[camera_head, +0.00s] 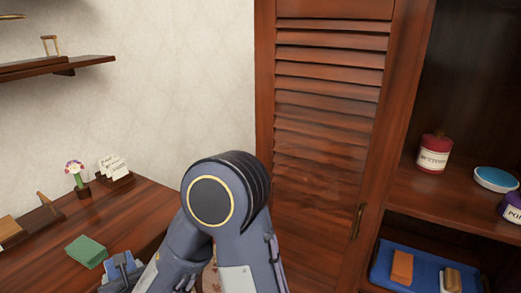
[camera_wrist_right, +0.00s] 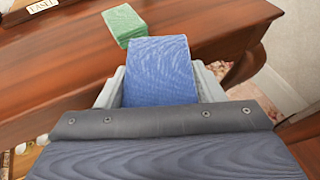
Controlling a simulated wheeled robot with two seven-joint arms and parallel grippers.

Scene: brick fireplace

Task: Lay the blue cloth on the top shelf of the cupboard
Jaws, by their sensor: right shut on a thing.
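The folded blue cloth (camera_wrist_right: 160,72) is between the fingers of my right gripper (camera_wrist_right: 158,85) in the right wrist view, and the gripper is shut on it. The cloth is in front of the edge of a wooden desk; whether it touches the desk cannot be told. In the head view my right gripper (camera_head: 122,272) is low at left by the desk, partly cut off by the frame. The cupboard (camera_head: 420,110) is at right, with a shelf (camera_head: 430,205) holding items and a lower shelf below. Any higher shelf is out of frame. My left gripper is not in view.
A green folded cloth (camera_head: 86,251) lies on the desk (camera_head: 140,200), near a flower ornament (camera_head: 76,176) and card holder (camera_head: 114,172). The cupboard shelf holds a red jar (camera_head: 433,153), blue dish (camera_head: 496,179) and purple jar (camera_head: 513,208). Below is a blue tray (camera_head: 385,268). A louvred door (camera_head: 320,150) stands left.

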